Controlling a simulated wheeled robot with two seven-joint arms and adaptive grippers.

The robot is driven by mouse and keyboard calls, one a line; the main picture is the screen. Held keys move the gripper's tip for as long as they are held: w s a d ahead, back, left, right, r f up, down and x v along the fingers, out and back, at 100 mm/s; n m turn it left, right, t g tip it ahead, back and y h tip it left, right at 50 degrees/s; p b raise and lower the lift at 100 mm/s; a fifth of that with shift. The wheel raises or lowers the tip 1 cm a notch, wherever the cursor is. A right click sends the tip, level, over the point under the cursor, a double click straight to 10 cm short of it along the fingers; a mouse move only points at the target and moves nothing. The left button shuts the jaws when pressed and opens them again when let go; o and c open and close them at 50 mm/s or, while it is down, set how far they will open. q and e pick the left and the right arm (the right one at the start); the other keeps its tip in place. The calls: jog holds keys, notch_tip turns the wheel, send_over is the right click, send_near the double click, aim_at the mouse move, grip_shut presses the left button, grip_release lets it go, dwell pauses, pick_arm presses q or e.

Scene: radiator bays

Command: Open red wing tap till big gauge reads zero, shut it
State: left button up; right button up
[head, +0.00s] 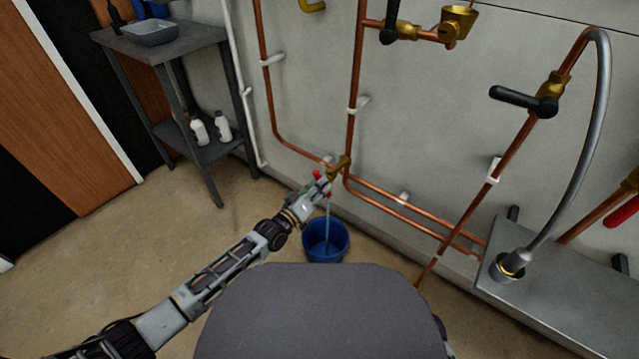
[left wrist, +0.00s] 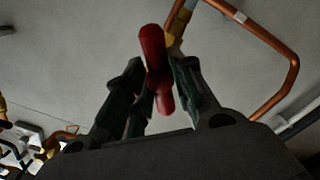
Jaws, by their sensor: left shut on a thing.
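The red wing tap (left wrist: 153,50) is between the fingers of my left gripper (left wrist: 155,85) in the left wrist view, its wings running up and down the picture. In the head view my left gripper (head: 318,187) is at the tap's brass body (head: 339,166) low on the copper pipes, shut on the red wings. A pale stream of water (head: 327,212) falls from the tap into a blue bucket (head: 325,240) on the floor. No big gauge shows in either view. My right gripper is not in view.
A black lever valve (head: 524,99) and a grey hose (head: 600,120) are at the right, above a metal bench or box (head: 545,285). A grey side table (head: 180,60) with white bottles (head: 210,130) stands at the left. The floor between is clear.

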pick_arm(q)
jog(key=m+p, duration=0.1)
jog(key=m, duration=0.2)
jog(key=shift+f+p, duration=0.15)
jog(key=shift+p, duration=0.15)
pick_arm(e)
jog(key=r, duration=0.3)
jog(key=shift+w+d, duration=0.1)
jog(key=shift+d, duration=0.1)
pick_arm(q)
jog(key=o, duration=1.1)
jog(key=shift+c, duration=0.2)
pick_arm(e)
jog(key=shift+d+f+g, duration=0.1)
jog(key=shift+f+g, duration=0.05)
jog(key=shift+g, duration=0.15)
pick_arm(q)
jog(key=v, duration=1.2)
jog(key=shift+r, duration=0.3)
